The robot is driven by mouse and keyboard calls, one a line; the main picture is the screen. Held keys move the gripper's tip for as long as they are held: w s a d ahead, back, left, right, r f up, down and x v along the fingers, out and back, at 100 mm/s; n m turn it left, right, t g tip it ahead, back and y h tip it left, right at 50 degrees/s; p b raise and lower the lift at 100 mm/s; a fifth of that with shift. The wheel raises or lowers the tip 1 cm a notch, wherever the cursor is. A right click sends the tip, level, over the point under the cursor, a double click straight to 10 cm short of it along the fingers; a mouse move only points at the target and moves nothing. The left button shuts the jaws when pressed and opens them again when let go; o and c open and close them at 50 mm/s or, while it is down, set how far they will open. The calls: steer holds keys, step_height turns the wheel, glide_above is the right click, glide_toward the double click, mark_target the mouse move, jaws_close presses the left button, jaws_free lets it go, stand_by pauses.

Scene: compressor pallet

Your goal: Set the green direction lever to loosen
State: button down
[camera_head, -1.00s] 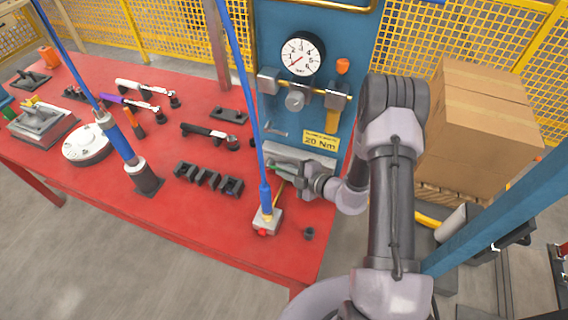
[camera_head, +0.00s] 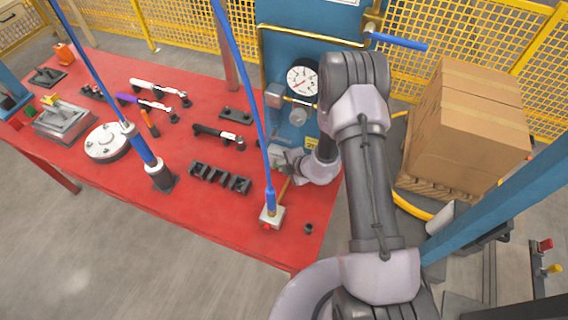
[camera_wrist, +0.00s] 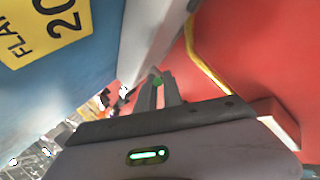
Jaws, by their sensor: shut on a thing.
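My gripper (camera_head: 282,158) is at the right end of the red table, low in front of the blue panel. In the wrist view its two fingers (camera_wrist: 159,90) are close together, with a small green piece of the direction lever (camera_wrist: 157,81) between their tips. The rest of the lever is hidden by the fingers, and its exact setting cannot be read. In the head view my arm and gripper cover the lever.
The blue panel with a gauge (camera_head: 302,77) stands just behind my gripper. A blue hanging tool (camera_head: 270,200) stands close in front on a small grey block. A black slotted holder (camera_head: 219,177) lies to the left. Stacked cartons (camera_head: 465,125) stand right of the table.

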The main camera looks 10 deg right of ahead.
stand_by(0.3)
steer(key=c, duration=1.8)
jaws_free()
steer(key=shift+o, duration=0.2)
steer(key=shift+r, duration=0.1)
steer(key=p+v, duration=0.3)
steer(key=v, duration=1.4)
steer(key=shift+s+r, duration=0.1)
steer(key=shift+r, duration=0.05)
